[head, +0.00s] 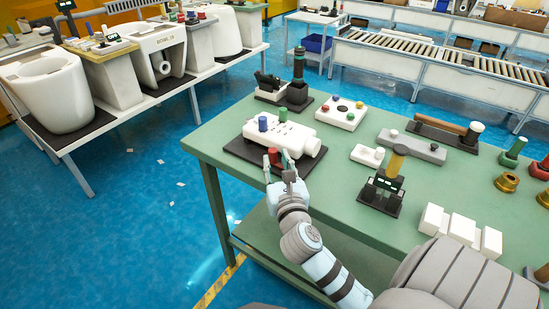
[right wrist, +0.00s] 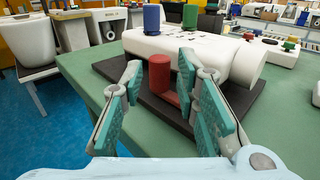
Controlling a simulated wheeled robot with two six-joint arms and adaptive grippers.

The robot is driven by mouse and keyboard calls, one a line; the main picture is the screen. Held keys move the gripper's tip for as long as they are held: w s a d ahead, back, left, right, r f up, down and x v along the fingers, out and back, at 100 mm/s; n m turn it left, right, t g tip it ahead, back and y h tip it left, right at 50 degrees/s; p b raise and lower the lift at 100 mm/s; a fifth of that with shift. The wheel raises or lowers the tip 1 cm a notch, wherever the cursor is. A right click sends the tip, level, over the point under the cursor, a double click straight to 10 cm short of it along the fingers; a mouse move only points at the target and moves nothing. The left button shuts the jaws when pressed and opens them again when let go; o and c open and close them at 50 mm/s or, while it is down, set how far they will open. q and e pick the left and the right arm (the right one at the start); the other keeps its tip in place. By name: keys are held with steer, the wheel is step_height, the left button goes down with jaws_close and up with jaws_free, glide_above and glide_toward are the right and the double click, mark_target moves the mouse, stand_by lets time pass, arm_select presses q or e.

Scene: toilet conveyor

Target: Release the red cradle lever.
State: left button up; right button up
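The red cradle lever (head: 273,156) is a short red cylinder at the front side of a white cradle unit (head: 290,136) on a dark base plate (head: 238,147). In the right wrist view the red lever (right wrist: 159,74) stands upright, with a red part running from its foot to the right, partly behind a finger. My right gripper (head: 279,162) is at the lever. In the right wrist view its teal-padded fingers (right wrist: 160,88) are spread, one on each side of the lever, with gaps visible. My left gripper is not in view.
A blue knob (head: 262,123) and a green knob (head: 283,115) stand on the white unit. A button box (head: 341,112), a black stand (head: 298,80) and a small white box (head: 367,155) are nearby on the green table (head: 222,132). Toilet bowls (head: 50,88) stand on the left bench.

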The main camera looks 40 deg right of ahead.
steer(key=shift+x, duration=1.4)
jaws_close()
